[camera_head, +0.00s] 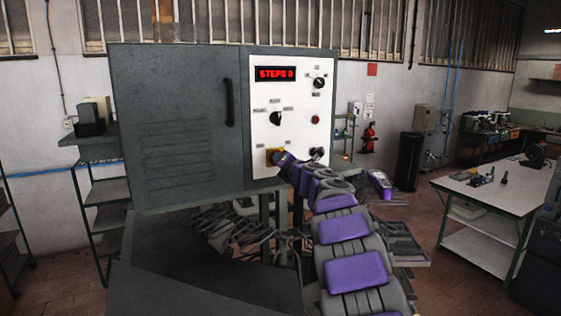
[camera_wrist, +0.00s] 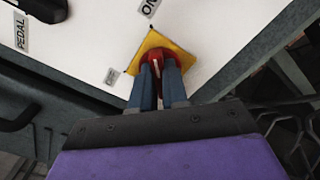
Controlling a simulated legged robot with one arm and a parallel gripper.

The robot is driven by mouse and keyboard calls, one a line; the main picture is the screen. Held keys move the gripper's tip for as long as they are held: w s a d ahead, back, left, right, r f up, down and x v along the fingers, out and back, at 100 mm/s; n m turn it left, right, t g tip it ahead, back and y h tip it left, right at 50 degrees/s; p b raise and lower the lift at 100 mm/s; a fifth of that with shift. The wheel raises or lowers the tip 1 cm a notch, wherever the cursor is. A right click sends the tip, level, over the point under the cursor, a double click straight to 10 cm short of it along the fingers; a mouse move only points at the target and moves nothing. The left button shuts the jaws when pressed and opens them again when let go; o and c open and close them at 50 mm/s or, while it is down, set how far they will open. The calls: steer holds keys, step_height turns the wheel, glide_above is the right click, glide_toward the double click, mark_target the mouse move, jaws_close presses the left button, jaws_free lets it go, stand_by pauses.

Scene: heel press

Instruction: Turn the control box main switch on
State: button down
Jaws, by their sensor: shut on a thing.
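The control box (camera_head: 258,125) is a grey cabinet with a white front panel. Its red display (camera_head: 276,73) reads "STEPS 0". The main switch is a red knob on a yellow plate (camera_head: 270,154) low on the panel, mostly covered by my gripper in the head view. In the wrist view the red knob (camera_wrist: 155,66) sits between my fingers, with the yellow plate (camera_wrist: 176,47) around it. My gripper (camera_wrist: 160,85) is shut on the red knob. An "ON" label (camera_wrist: 149,7) and an "OFF" label (camera_wrist: 111,76) stand beside the plate.
Other knobs are on the panel: a selector (camera_head: 275,118) in the middle and another (camera_head: 319,82) at upper right. A red button (camera_head: 315,119) is at right. A worktable (camera_head: 490,195) stands to the right, with open floor before it.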

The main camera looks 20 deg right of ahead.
steer(key=shift+f, duration=0.35)
steer(key=c, duration=1.1)
jaws_free()
steer(key=shift+w+r, duration=0.1)
steer(key=shift+c, duration=0.2)
steer(key=shift+r, duration=0.1)
steer(key=s+b, duration=0.5)
steer(key=s, duration=1.2)
steer(key=shift+s+d, duration=0.15)
steer(key=shift+d, duration=0.2)
